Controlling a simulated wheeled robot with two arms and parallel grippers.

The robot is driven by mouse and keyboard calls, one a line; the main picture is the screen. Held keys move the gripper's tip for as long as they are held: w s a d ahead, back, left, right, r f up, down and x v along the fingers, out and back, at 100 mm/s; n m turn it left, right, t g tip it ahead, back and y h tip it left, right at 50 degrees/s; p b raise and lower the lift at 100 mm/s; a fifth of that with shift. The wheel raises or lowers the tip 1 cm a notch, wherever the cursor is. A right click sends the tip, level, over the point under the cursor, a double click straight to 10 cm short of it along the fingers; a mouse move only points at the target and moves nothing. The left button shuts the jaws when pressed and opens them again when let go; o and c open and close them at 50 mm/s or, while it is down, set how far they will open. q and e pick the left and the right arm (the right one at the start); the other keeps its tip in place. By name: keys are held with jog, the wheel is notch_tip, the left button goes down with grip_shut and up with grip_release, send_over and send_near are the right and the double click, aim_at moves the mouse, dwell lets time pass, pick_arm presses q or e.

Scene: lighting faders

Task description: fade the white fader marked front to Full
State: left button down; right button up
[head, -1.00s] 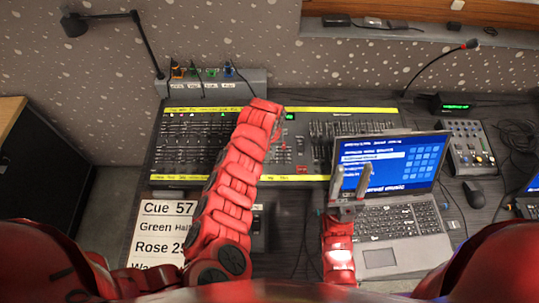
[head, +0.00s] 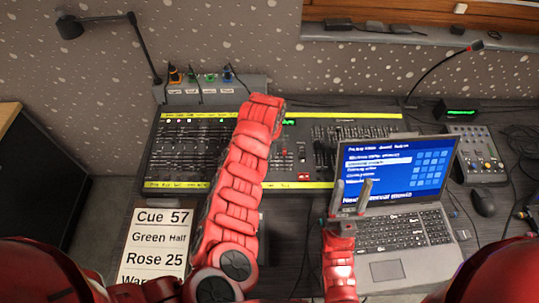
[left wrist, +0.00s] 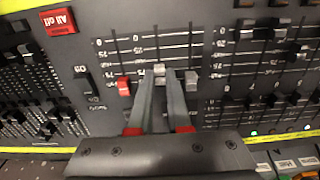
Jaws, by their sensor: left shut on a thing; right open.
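The lighting desk (head: 300,186) with several faders lies in the middle of the head view. In the left wrist view a white fader knob (left wrist: 159,69) stands between the tips of my left gripper (left wrist: 160,78), which is shut on it. A red knob (left wrist: 124,87) is just left of it and a light grey knob (left wrist: 191,80) just right, both outside the fingers. Any "front" mark is too small to read or hidden. In the head view my left arm covers the left gripper and these knobs. My right gripper (head: 352,184) is open and empty in front of the laptop.
The laptop (head: 405,235) stands right of the desk. A cue sheet (head: 157,240) lies at the lower left. A red button (left wrist: 58,21) and a dark rocker switch (left wrist: 85,82) are left of the held knob. More faders (left wrist: 265,90) are on the right.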

pick_arm(q)
jog(key=shift+w+d+f+b, duration=0.1)
jog(key=shift+w+b, duration=0.5)
jog(key=shift+b, duration=0.85)
jog(key=c, duration=1.1)
grip_release()
jog(key=shift+w, duration=0.1)
jog(key=shift+r+p, duration=0.8)
jog(key=shift+r, duration=0.6)
